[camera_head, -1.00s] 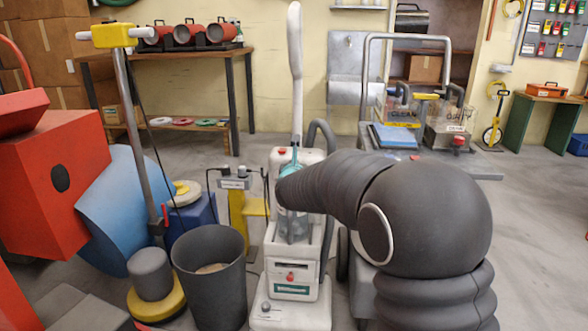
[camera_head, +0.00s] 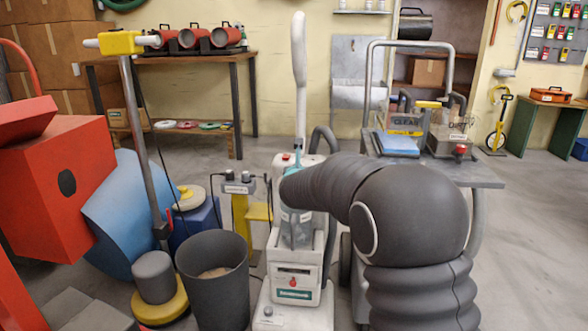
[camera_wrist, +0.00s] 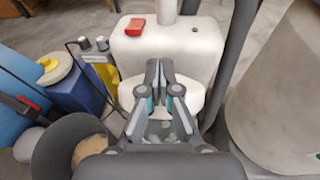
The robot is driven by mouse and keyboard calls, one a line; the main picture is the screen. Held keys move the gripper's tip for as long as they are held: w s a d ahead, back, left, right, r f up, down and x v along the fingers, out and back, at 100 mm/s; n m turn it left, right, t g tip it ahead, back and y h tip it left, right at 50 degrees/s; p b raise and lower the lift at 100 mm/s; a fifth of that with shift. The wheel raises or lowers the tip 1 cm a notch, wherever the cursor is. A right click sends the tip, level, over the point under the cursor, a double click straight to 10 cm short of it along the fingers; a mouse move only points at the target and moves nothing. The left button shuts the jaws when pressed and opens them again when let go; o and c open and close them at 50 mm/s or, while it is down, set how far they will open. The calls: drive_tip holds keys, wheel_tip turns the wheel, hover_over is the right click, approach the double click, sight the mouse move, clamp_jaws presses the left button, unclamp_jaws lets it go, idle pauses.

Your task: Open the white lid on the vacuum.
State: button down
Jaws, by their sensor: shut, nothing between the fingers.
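The white upright vacuum (camera_head: 293,268) stands in front of me, with a tall white handle and a clear grey tank (camera_head: 297,229) in its front. In the wrist view, its white upper body (camera_wrist: 160,50) has a red button (camera_wrist: 135,27). A rounded white piece below it, which looks like the lid (camera_wrist: 189,96), lies behind and beside my fingers. My gripper (camera_wrist: 160,66) is shut and empty, its fingers over the middle of this piece. Whether the tips touch it I cannot tell. In the head view, my arm hides much of the gripper and the tank top.
A dark bin (camera_head: 213,285) and a floor machine with a yellow base (camera_head: 160,305) stand left of the vacuum. A grey cart (camera_head: 477,176) stands behind right, carrying boxes. A blue bucket (camera_wrist: 75,85) and grey hose (camera_wrist: 240,35) flank the vacuum.

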drive_tip(key=shift+w+d+r+g+p, duration=0.1)
drive_tip(key=shift+w+r+g+p, duration=0.2)
drive_tip(key=shift+p, duration=0.45)
